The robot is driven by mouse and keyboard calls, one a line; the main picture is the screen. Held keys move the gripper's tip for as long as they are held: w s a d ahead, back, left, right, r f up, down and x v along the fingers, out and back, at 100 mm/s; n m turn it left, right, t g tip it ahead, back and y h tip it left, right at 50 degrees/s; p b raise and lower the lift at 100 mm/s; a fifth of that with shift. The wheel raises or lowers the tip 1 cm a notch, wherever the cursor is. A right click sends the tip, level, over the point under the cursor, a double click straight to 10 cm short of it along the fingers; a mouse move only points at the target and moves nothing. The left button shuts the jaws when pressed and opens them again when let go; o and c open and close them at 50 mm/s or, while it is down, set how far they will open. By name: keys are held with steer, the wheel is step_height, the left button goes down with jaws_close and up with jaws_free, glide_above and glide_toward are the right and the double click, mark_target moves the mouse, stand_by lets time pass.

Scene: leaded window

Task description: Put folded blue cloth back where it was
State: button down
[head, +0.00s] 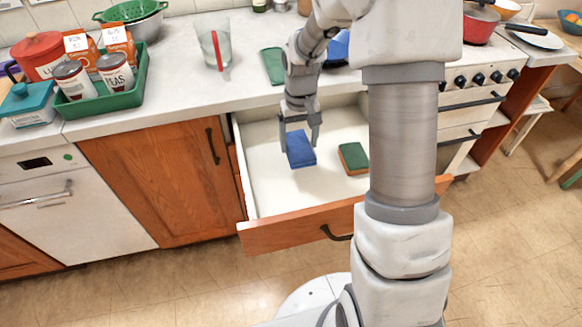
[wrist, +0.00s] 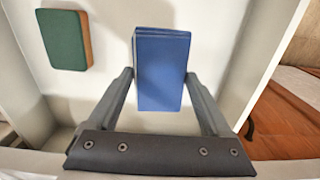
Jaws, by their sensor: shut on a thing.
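The folded blue cloth (head: 300,149) is a small flat blue block inside the open white drawer (head: 268,190). My gripper (head: 300,140) reaches down into the drawer and is shut on the cloth, one finger on each side. In the wrist view the blue cloth (wrist: 162,70) sits between the two fingers of my gripper (wrist: 160,78), its layered edge at the top. I cannot tell whether the cloth touches the drawer floor.
A green and orange sponge (head: 353,158) lies in the drawer to the right of the cloth. The drawer's left and front parts are bare. On the counter above are a green folded cloth (head: 272,66), a glass (head: 214,42) and a green tray (head: 104,107) of cans and boxes.

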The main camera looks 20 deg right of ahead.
mark_target(291, 152)
steer(key=s+a+f, duration=0.2)
steer(key=shift+a, duration=0.3)
steer(key=shift+f+b, duration=0.65)
steer(key=shift+f, duration=1.3)
steer(key=shift+f, duration=0.1)
jaws_free()
